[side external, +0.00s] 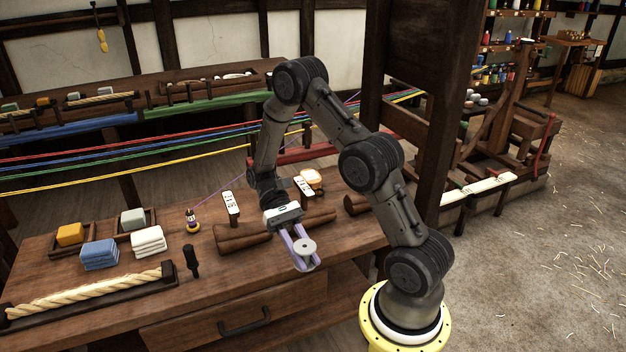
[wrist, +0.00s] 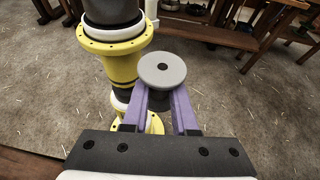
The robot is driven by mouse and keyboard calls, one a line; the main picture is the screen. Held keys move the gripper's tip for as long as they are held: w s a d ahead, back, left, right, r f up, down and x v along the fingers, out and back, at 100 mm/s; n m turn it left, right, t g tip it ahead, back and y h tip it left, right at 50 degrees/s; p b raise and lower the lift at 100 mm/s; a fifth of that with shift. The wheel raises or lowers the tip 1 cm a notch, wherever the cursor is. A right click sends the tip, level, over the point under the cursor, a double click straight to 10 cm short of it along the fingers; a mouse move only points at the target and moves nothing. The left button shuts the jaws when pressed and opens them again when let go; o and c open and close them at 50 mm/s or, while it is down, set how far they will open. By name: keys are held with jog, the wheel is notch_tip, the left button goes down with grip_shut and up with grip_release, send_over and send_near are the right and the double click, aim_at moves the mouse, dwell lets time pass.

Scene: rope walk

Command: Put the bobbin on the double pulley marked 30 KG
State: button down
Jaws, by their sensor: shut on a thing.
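My gripper (side external: 303,262) has purple fingers and is shut on a grey, round-topped thing, which I take to be the bobbin (side external: 304,247). It is held in the air over the front edge of the bench. Two white labels stand on the bench behind the gripper, a left label (side external: 231,203) and a right label (side external: 303,187). Their print is too small to read, and I cannot make out the double pulley marked 30 KG.
Coloured ropes (side external: 160,152) stretch behind. The floor (side external: 530,270) at right is open.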

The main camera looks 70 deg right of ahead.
jog(key=s+d+r+n+g+h, duration=0.1)
jog(key=s+d+n+g+h, duration=0.1)
jog(key=d+n+h, duration=1.25)
jog(key=w+d+r+n+t+h, duration=0.2)
jog(key=w+d+r+t, duration=0.1)
jog(key=d, duration=0.5)
jog(key=w+d+r+n+t+h, duration=0.2)
jog(key=w+d+r+h, duration=0.15)
jog(key=d, duration=0.45)
send_over(313, 178)
jog(key=a, duration=0.1)
jog(key=f, duration=0.9)
jog(key=shift+s+f, duration=0.25)
jog(key=shift+s, duration=0.15)
jog(key=shift+w+d+f, duration=0.3)
jog(key=shift+d+f, duration=0.1)
jog(key=shift+f, duration=1.75)
